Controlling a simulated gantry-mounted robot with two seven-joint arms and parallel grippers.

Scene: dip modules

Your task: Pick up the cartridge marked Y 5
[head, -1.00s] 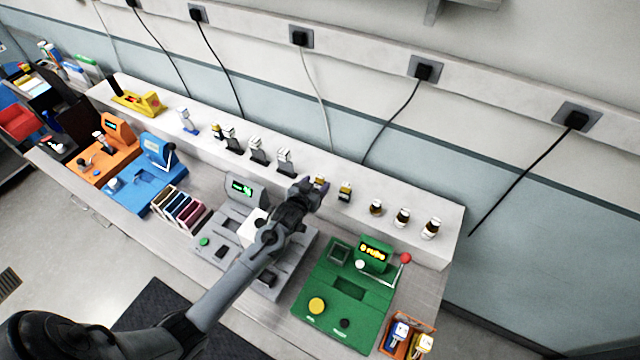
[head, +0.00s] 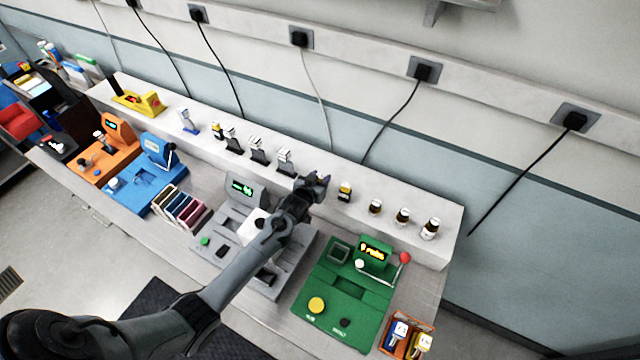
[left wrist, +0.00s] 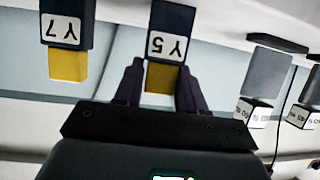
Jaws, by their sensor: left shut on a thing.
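The cartridge marked Y 5 (left wrist: 168,45) shows upside down in the left wrist view, with a dark blue body, a white label and a yellow end. My left gripper (left wrist: 160,75) is shut on its yellow end, one dark finger on each side. In the head view my left gripper (head: 318,182) is at the raised white shelf, and it mostly hides the cartridge there. A similar cartridge marked Y 7 (left wrist: 66,30) stands beside it, apart from the fingers; it also shows in the head view (head: 345,191). My right gripper is not in view.
Several grey-and-white pieces (head: 257,150) stand to the left along the shelf (head: 330,215), and brown bottles (head: 402,216) stand to the right. A green machine (head: 345,290) and a grey machine (head: 240,240) sit on the bench below. The wall is close behind.

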